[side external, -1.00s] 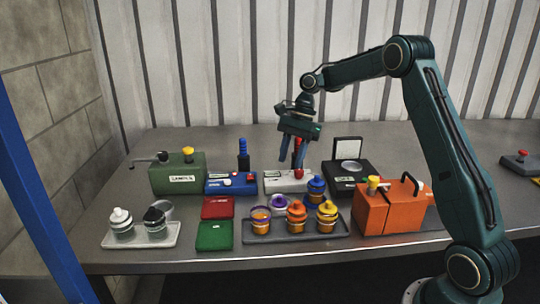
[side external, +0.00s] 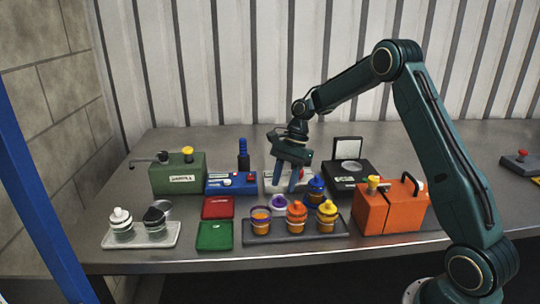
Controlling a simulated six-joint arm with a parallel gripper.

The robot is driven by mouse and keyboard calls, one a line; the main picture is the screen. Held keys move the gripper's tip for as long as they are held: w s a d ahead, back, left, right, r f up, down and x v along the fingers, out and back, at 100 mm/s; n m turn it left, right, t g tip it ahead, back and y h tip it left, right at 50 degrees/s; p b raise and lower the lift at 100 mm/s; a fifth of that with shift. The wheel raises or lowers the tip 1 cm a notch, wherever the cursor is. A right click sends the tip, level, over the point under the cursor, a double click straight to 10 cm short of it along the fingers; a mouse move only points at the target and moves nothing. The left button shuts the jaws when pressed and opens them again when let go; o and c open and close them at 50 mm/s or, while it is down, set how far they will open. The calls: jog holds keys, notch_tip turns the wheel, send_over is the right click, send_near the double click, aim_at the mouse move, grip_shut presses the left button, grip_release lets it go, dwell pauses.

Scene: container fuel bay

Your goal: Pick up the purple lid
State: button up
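The purple lid (side external: 279,202) lies behind the dark tray, between an open jar with a purple rim (side external: 261,218) and the blue-capped jar (side external: 315,190). It looks like a purple ring with a pale middle. My gripper (side external: 285,189) hangs just above and behind the lid, fingers pointing down. The two blue fingers are apart, with nothing visible between them. Whether the fingertips touch the lid cannot be told from this side.
Jars with orange (side external: 297,213) and yellow (side external: 327,213) caps stand on the dark tray (side external: 282,237). A white box is partly hidden behind my gripper. An orange can (side external: 391,209) stands right; red (side external: 217,208) and green (side external: 214,236) pads lie left.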

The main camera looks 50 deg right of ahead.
aim_at(279, 196)
jog(key=shift+x, duration=1.85)
grip_shut()
